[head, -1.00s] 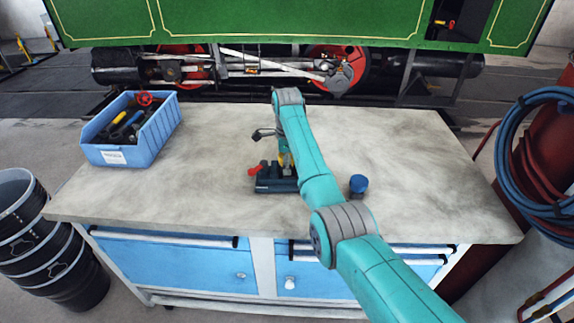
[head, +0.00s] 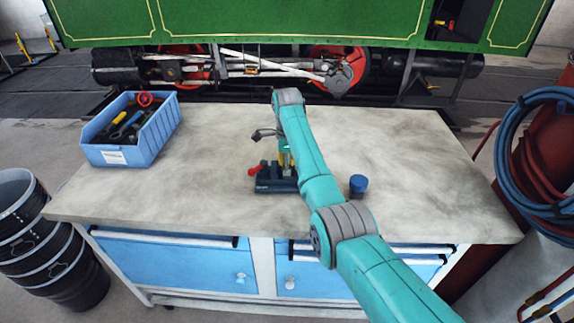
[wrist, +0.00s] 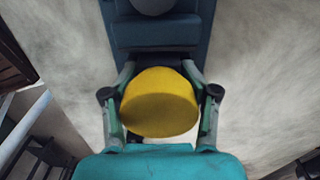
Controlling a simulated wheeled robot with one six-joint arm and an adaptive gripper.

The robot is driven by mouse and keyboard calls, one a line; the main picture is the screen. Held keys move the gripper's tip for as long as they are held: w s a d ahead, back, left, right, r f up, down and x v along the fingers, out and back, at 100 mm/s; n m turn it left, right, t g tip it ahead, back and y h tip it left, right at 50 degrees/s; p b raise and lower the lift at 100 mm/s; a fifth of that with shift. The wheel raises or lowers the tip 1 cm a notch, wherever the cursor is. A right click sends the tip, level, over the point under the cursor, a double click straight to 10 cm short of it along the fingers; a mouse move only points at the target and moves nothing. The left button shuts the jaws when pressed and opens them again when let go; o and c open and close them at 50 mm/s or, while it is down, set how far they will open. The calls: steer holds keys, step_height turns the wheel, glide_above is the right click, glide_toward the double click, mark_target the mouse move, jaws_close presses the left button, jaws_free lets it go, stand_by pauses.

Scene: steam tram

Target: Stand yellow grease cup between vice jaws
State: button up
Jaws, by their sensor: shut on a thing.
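The yellow grease cup (wrist: 160,102) shows in the wrist view as a round yellow top between my two fingers. My gripper (wrist: 160,94) is shut on it, one finger at each side. The dark blue vice (head: 272,187) with a red handle (head: 255,170) stands near the middle of the bench. In the wrist view its body (wrist: 155,32) lies just beyond the cup. In the head view my gripper is above and behind the vice, partly hidden by my arm. The underside of the cup is hidden, and I cannot tell whether it touches the vice.
A blue cup-like thing (head: 358,186) stands on the bench right of my arm. A blue bin (head: 140,148) with tools stands at the bench's left end. The bench top (head: 430,165) is clear at the right. Black drums and hoses flank the bench.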

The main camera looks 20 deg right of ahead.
steer(key=shift+s+f, duration=0.25)
steer(key=shift+f, duration=0.2)
stand_by(0.3)
steer(key=shift+s+f, duration=0.1)
steer(key=shift+f, duration=0.15)
stand_by(1.0)
steer(key=o, duration=1.5)
steer(key=shift+f, duration=0.1)
steer(key=shift+o, duration=0.6)
steer(key=shift+w+r, duration=0.2)
steer(key=shift+o, duration=1.2)
steer(key=shift+r, duration=0.1)
steer(key=shift+r, duration=3.55)
